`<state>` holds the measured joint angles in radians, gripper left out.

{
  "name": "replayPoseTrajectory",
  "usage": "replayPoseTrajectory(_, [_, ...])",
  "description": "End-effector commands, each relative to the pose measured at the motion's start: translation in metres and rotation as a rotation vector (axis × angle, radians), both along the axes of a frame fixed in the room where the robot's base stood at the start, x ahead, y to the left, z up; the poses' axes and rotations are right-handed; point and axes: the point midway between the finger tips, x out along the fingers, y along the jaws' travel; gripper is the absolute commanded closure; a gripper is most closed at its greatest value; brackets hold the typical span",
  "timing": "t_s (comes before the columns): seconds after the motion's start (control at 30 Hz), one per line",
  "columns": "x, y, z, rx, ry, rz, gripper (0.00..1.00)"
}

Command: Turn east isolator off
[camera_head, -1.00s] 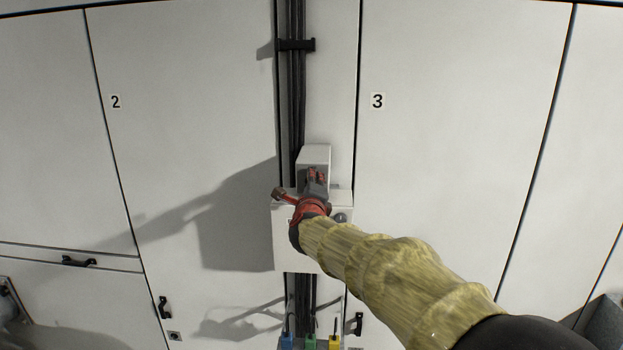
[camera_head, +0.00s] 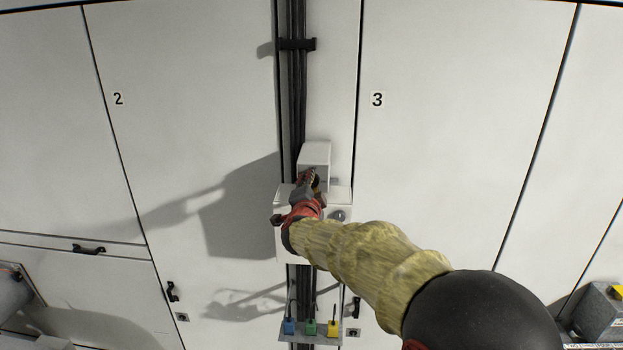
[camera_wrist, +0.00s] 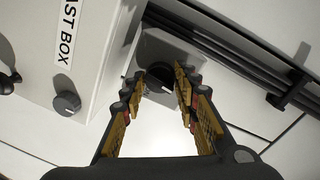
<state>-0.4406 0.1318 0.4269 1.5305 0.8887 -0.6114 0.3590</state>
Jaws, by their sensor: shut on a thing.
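A small grey box (camera_head: 314,154) sits on the wall's cable run in the head view, just above a larger white box. In the wrist view the grey box (camera_wrist: 180,52) carries a dark round knob (camera_wrist: 158,75). My gripper (camera_head: 309,180) is at the front of the small box. In the wrist view its fingertips (camera_wrist: 157,84) stand on either side of the knob, shut on it. The knob's exact angle is hard to tell. In the head view the gripper hides the knob.
The larger white box (camera_wrist: 72,45), its label partly cut off to "AST BOX", has its own grey knob (camera_wrist: 67,103) close beside my gripper. Black cables (camera_head: 297,95) run up the wall. Blue, green and yellow blocks (camera_head: 311,328) stand on a shelf below.

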Motion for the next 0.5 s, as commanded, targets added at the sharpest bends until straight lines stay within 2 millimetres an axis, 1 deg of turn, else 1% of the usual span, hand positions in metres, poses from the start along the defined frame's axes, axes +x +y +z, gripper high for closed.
replayPoseTrajectory(0.23, [-0.0002,0.0011,0.0001,-0.098,0.004,0.001,0.95])
replayPoseTrajectory(0.5, [-0.0002,0.0012,-0.001,-0.134,0.006,0.002,0.95])
